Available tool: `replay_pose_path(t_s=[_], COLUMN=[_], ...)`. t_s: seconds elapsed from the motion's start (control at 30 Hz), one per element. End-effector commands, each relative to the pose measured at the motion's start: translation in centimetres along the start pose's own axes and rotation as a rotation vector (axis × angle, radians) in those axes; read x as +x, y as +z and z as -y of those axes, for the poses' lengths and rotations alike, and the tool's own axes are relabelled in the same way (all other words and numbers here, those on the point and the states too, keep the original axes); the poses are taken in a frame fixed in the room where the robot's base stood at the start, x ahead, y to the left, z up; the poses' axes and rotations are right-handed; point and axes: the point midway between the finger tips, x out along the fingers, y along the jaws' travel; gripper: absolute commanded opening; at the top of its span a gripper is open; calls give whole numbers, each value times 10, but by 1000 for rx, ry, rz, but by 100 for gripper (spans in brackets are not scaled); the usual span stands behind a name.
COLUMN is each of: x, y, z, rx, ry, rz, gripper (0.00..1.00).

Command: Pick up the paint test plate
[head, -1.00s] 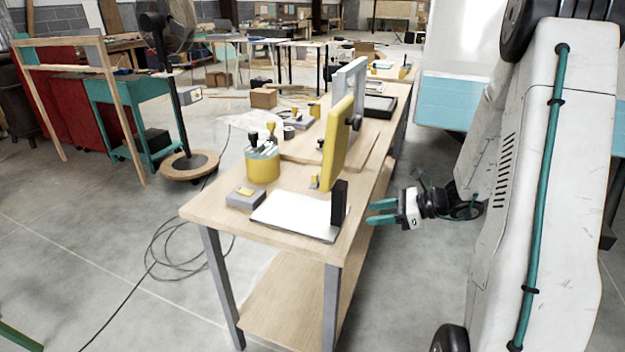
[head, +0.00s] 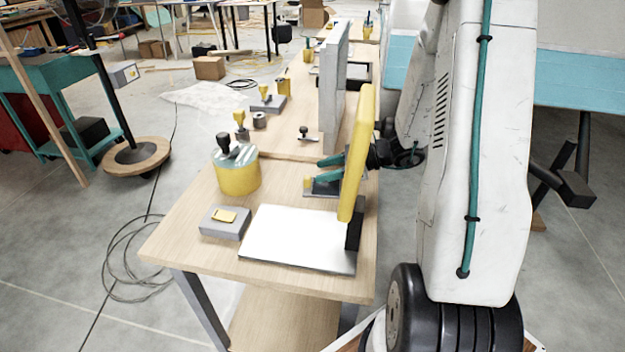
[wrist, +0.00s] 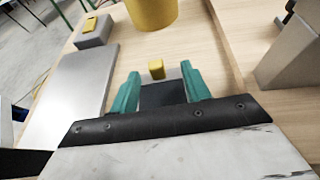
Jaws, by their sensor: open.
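I cannot tell for certain which piece is the paint test plate. A small, low plate with a dark face (wrist: 163,93) and a yellow block (wrist: 156,69) lies between my gripper's teal fingers in the wrist view. My gripper (wrist: 160,73) is open, with no clear contact on it. In the head view my gripper (head: 321,170) is partly hidden behind a tall yellow panel (head: 358,150), its fingers over the bench beside that small plate (head: 322,187). A flat silver-white plate (head: 295,238) lies at the near end of the bench; it also shows in the wrist view (wrist: 75,95).
A black block (head: 354,236) stands at the silver-white plate's right edge. A yellow pot (head: 238,178) and a grey box with a yellow top (head: 225,222) stand left. A grey upright panel (head: 332,85) stands farther back. Wooden bench top (head: 180,225) is bare at the near left.

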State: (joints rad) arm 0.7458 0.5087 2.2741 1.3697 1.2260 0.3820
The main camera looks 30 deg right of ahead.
Motion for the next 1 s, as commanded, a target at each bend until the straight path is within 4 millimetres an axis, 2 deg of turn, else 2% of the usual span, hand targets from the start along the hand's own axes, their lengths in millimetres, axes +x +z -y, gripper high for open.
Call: replay_pose_path(t_s=[0.4,0.53,0.73,0.77,0.9,0.93,1.0], x=[55,63,63,63,63,63,63], y=[-7,-7,-7,-7,-7,-7,-7], z=[-7,-6,-5,-5,-5,-5,-5], rx=[1,0,1,1,1,1,1], ry=[2,-2,-4,-4,-3,-3,-3], rz=[0,0,0,0,0,0,0], gripper=[47,47,47,44,6,0,0])
